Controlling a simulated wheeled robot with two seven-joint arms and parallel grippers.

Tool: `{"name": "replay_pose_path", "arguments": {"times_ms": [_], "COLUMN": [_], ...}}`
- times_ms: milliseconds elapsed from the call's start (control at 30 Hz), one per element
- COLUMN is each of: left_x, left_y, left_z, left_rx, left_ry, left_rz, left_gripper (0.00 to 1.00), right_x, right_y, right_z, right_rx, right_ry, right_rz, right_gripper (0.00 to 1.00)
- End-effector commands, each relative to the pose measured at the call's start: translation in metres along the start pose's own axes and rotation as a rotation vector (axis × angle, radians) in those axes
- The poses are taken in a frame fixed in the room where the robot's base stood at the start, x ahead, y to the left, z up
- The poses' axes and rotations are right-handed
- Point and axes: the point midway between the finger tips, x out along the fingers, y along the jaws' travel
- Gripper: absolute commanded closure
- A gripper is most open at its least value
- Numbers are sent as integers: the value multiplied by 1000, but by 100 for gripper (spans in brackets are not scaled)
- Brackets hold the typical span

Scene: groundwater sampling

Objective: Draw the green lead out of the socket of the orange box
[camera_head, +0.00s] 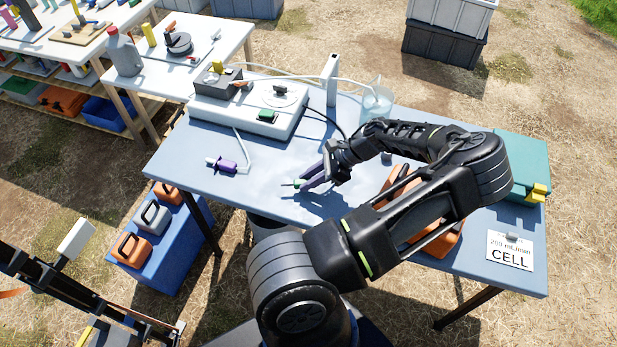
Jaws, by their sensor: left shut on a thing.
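The orange box (447,242) stands on the table to the right, largely covered by my left arm. Its socket is hidden, and I see no lead in it. My right gripper is not in view.
A purple connector (226,165) lies on the blue table (190,165), left of my gripper. Behind are a white instrument (225,108) and a clear jug (376,102). A teal case (520,150) and a "CELL" card (510,250) are at the right.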

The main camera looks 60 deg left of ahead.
Motion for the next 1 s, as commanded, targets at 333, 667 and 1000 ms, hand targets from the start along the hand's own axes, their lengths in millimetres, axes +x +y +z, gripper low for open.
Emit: {"name": "replay_pose_path", "arguments": {"times_ms": [333,667,1000], "left_x": [5,6,11], "left_y": [0,0,0], "left_z": [-5,-6,-11], "left_rx": [0,0,0], "left_ry": [0,0,0], "left_rz": [-1,0,0], "left_gripper": [100,100,100], "right_x": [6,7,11], "right_y": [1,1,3], "right_z": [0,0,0], "right_rx": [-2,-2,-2], "right_ry": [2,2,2], "right_rz": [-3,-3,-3], "right_gripper": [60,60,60]}}
